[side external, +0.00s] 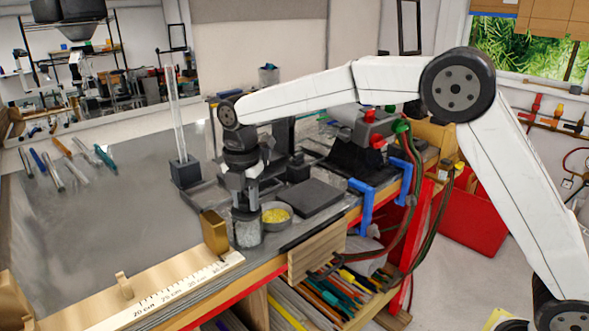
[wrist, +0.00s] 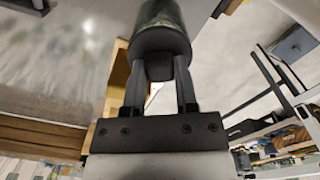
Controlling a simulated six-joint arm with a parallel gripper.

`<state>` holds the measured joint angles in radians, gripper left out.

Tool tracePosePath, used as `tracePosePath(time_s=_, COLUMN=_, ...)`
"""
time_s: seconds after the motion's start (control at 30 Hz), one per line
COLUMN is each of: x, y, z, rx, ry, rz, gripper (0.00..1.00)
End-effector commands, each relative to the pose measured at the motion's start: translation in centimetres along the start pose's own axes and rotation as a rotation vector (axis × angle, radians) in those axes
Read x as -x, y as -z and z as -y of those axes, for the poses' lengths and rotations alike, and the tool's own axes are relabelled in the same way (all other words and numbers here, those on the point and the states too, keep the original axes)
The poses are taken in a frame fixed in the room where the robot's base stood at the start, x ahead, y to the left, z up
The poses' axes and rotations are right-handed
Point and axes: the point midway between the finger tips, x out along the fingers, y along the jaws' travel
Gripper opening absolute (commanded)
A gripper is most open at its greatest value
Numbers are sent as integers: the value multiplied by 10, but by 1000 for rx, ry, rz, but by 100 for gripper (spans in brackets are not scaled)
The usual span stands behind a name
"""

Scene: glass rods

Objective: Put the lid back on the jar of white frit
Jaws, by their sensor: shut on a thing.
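The jar of white frit (side external: 248,233) stands upright near the front edge of the bench, its pale contents showing through clear glass. The dark round lid (side external: 246,212) is at the jar's mouth, level as far as I can see. I cannot tell whether it is fully seated or slightly above the rim. My gripper (side external: 243,195) points down directly over the jar, shut on the lid's knob. In the wrist view, the two fingers (wrist: 159,75) flank the knob, and the lid (wrist: 162,38) hides most of the jar.
A grey bowl of yellow grains (side external: 277,214) stands close to the right of the jar. A brass-coloured block (side external: 214,232) is close on its left. A dark flat plate (side external: 312,197) lies behind right. A holder with upright glass rods (side external: 185,171) stands behind left.

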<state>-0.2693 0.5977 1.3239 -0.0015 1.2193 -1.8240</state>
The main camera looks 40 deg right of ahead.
Motion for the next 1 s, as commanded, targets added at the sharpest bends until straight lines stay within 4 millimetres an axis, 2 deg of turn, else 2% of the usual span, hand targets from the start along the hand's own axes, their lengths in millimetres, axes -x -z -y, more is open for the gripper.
tracePosePath(time_s=0.3, x=0, y=0, z=0, rx=0, ry=0, rz=0, gripper=0)
tracePosePath(time_s=0.33, x=0, y=0, z=0, rx=0, ry=0, rz=0, gripper=46)
tracePosePath(time_s=0.43, x=0, y=0, z=0, rx=0, ry=0, rz=0, gripper=78)
tracePosePath(time_s=0.67, x=0, y=0, z=0, rx=0, ry=0, rz=0, gripper=78)
tracePosePath(time_s=0.73, x=0, y=0, z=0, rx=0, ry=0, rz=0, gripper=100)
tracePosePath(time_s=1.0, x=0, y=0, z=0, rx=0, ry=0, rz=0, gripper=100)
